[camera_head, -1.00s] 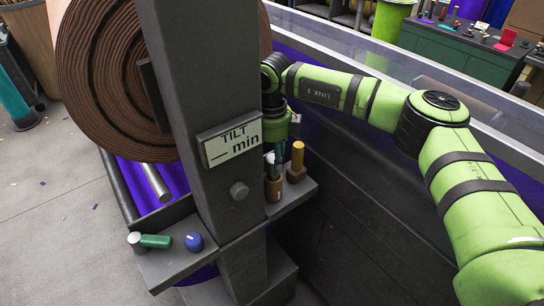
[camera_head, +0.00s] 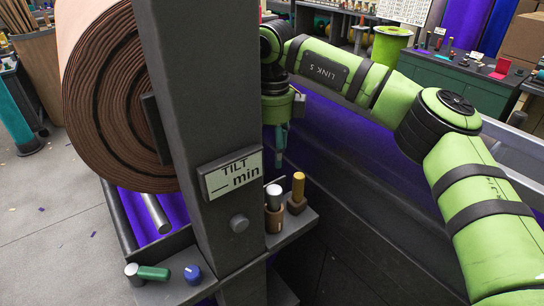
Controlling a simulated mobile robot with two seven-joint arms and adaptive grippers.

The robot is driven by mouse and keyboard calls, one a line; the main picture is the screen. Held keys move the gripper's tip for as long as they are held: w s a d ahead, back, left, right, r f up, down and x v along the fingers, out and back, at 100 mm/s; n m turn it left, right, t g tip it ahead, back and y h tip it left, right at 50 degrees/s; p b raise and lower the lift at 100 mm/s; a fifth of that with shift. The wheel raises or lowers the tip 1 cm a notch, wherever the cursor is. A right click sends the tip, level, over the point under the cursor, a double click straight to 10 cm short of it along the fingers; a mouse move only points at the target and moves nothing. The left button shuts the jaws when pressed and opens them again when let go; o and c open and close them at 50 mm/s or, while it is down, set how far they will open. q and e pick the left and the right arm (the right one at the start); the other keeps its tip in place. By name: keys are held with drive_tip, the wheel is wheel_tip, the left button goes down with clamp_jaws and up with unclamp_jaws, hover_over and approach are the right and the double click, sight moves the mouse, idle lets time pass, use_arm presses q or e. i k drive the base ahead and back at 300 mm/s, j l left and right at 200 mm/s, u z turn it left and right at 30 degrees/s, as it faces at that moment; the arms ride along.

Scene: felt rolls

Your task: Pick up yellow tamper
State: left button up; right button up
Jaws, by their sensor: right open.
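The yellow tamper (camera_head: 298,187) stands upright in a brown holder on the small grey ledge right of the post. My right gripper (camera_head: 280,155) hangs above and slightly left of it, teal fingers pointing down. It is open and apart from the tamper, with nothing seen in it. My left gripper is out of view.
A silver-topped tool (camera_head: 273,197) stands close left of the tamper. The grey post (camera_head: 195,90) with its TILT sign (camera_head: 232,174) and a large brown felt roll (camera_head: 115,105) are to the left. A green-handled tool (camera_head: 153,273) and blue knob (camera_head: 193,273) lie on the front ledge.

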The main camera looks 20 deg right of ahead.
sight(297, 203)
drive_tip(key=k+l, duration=0.25)
drive_tip(key=k, duration=0.2)
drive_tip(key=k+l, duration=0.25)
drive_tip(key=k, duration=0.25)
